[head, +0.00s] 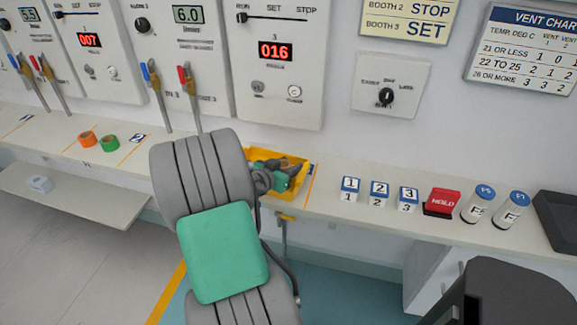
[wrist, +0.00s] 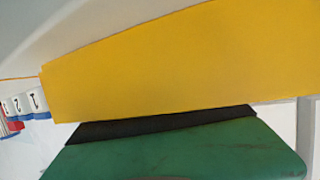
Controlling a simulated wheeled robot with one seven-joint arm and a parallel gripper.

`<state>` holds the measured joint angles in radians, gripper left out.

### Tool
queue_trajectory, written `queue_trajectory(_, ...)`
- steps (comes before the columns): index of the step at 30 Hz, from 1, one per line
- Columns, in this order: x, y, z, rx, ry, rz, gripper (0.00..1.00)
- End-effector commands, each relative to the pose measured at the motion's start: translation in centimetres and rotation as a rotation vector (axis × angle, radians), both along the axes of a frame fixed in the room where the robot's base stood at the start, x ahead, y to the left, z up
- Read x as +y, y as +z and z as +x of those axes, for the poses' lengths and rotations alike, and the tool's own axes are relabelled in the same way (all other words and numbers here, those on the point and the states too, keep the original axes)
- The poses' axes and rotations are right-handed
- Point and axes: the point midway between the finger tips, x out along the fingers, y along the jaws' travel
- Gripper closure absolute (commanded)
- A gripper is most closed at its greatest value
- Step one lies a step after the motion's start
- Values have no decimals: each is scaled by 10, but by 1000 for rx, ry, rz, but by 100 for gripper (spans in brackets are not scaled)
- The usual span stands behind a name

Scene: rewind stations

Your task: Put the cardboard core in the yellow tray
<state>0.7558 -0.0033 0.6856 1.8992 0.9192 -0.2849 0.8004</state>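The yellow tray (head: 300,159) stands on the counter right of my arm in the head view. Its yellow surface (wrist: 170,65) fills much of the wrist view, very close. My gripper (head: 281,172) is at the tray, over or inside it, and is partly hidden by my arm. A green and black part crosses the bottom of the wrist view. I cannot make out the fingertips or whether they are open or shut. Small brownish shapes show in the tray, but I cannot tell whether one is the cardboard core. No core is clearly visible elsewhere.
Orange (head: 87,139) and green (head: 110,143) rolls lie on the counter at left. Numbered blocks (head: 379,194), a red HOLD block (head: 441,202), two blue-capped canisters (head: 478,204) and a dark tray (head: 558,222) stand at right. Control panels with levers line the wall behind.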

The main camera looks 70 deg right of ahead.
Motion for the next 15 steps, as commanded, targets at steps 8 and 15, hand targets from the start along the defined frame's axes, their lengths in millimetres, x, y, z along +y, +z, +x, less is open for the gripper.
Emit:
queue_trajectory(8, 0, 1, 0, 0, 0, 0, 52)
queue_trajectory(15, 19, 11, 5, -2, 6, -1, 52)
